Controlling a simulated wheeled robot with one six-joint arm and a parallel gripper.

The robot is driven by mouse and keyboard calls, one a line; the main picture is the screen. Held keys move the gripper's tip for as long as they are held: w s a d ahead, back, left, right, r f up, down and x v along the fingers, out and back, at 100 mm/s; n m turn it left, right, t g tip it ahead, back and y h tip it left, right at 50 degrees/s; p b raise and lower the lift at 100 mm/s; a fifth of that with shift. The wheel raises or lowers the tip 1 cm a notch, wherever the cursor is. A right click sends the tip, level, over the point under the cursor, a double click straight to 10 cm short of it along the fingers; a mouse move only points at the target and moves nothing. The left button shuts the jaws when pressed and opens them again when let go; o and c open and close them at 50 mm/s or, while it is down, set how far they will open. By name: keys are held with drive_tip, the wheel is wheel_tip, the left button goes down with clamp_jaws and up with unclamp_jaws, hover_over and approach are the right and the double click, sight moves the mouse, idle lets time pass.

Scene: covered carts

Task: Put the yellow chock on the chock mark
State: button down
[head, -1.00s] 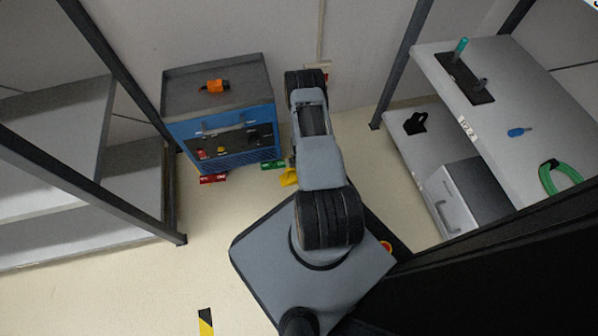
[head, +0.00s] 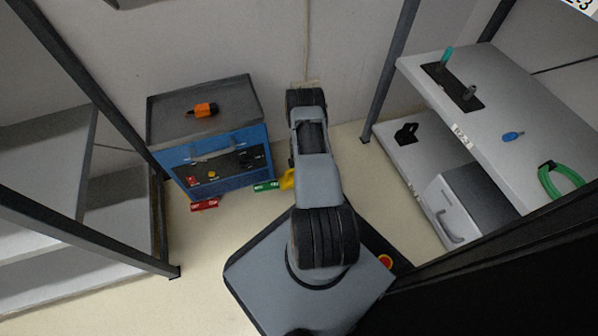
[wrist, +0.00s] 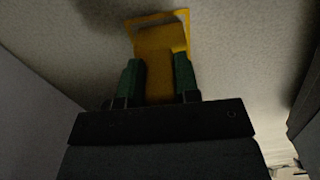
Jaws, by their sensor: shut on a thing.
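The yellow chock (wrist: 158,75) is between the two green-padded fingers of my gripper (wrist: 157,72), which is shut on it in the wrist view. A thin yellow outline (wrist: 186,28) on the pale floor, which looks like the chock mark, shows around the chock's far end. I cannot tell whether the chock touches the floor. In the head view, a yellow patch (head: 287,179) shows at the left edge of my arm, by the cart's right front corner. I cannot tell whether it is chock or mark. My gripper is hidden behind the arm there.
The blue cart (head: 221,180) stands left of my arm, with an orange item (head: 203,109) on top. Red (head: 205,204) and green (head: 266,186) pieces are at its base. Shelves stand at left (head: 60,215) and right (head: 480,130). Floor is open before the cart.

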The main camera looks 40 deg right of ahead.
drive_tip(key=shift+w+d, duration=0.15)
drive_tip(key=shift+d, duration=0.05)
drive_tip(key=c, duration=0.8)
unclamp_jaws()
wheel_tip(320, 180, up, 14)
drive_tip(key=p, duration=0.6)
drive_tip(key=shift+f, duration=0.1)
